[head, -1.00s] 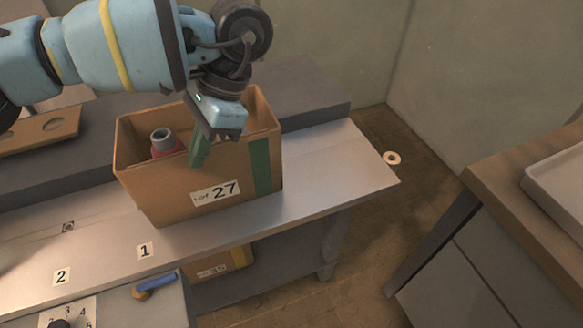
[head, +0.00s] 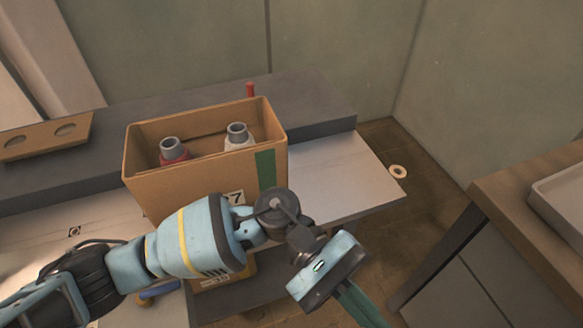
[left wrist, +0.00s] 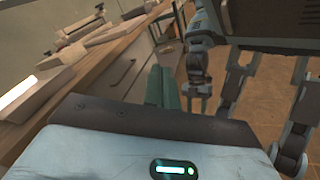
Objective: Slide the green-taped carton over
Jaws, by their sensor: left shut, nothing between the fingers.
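The carton (head: 165,188) is an open brown box with a vertical green tape strip (head: 265,170) on the right of its front face. It stands upright on the metal bench top (head: 340,165). It holds a red bottle (head: 174,156) and a white bottle (head: 238,138), both with grey caps. Its number label is mostly hidden by my arm. My left gripper (head: 362,308) is shut and empty, in front of the carton and to its right, apart from it. Its green fingers also show close together in the left wrist view (left wrist: 162,86).
A raised dark ledge (head: 325,105) runs behind the carton, with a red peg (head: 250,90) on it. A wooden holder with holes (head: 45,138) stands at left. A wooden-topped cabinet (head: 500,190) with a pale tray (head: 560,190) is at right. The bench is clear right of the carton.

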